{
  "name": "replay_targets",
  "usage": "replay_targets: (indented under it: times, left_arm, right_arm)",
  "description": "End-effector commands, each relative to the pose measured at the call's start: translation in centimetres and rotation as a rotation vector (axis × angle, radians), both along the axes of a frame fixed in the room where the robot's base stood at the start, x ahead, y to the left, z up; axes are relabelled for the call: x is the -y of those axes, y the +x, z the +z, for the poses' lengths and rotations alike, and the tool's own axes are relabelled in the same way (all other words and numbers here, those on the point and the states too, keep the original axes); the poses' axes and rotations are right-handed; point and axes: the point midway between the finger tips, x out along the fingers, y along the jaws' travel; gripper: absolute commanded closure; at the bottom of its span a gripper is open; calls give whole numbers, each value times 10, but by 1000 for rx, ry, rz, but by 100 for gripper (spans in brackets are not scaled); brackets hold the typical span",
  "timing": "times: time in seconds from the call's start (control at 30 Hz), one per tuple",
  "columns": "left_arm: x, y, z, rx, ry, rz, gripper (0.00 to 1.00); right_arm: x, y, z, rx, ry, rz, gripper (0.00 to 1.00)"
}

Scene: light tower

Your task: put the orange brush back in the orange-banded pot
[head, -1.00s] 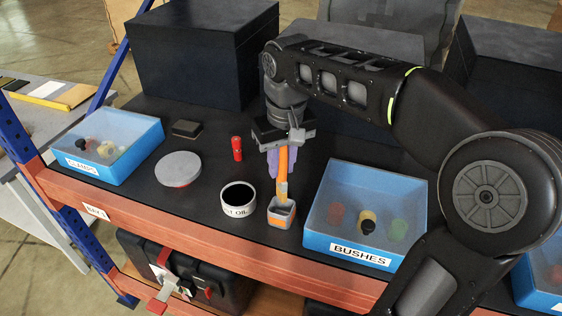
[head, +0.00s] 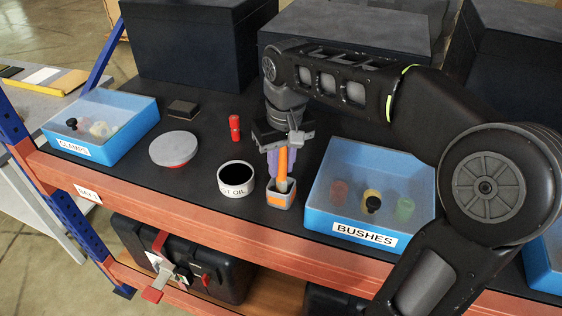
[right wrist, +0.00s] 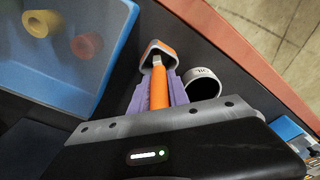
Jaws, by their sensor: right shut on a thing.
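The orange brush (head: 283,162) stands upright with its lower end inside the mouth of the small grey pot (head: 280,195), which has an orange band. My right gripper (head: 277,165), with purple fingers, is shut on the brush's handle above the pot. In the right wrist view the brush (right wrist: 158,90) runs from between the fingers to the pot (right wrist: 158,52), and its tip is hidden inside the pot's mouth. My left gripper is not in view.
An oil tin (head: 236,179) stands close left of the pot. The blue bushes bin (head: 320,222) stands close on the right. A round grey-lidded tin (head: 173,149), a red cylinder (head: 234,128) and the clamps bin (head: 85,152) are further left. The orange shelf edge (head: 210,217) is in front.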

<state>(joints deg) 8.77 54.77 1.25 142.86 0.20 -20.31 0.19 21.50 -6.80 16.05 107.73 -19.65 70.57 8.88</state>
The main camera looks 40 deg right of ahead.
Motion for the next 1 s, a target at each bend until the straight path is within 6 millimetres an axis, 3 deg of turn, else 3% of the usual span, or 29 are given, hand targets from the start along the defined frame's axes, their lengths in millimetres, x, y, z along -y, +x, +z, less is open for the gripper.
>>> replay_targets:
  times: [0.3,0.33,0.63,1.0]
  left_arm:
    - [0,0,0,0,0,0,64]
    - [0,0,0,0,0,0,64]
    - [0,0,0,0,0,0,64]
    - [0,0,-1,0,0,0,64]
  right_arm:
    - [0,0,-1,0,0,0,100]
    - [0,0,-1,0,0,0,77]
    - [0,0,-1,0,0,0,53]
    - [0,0,5,2,0,0,53]
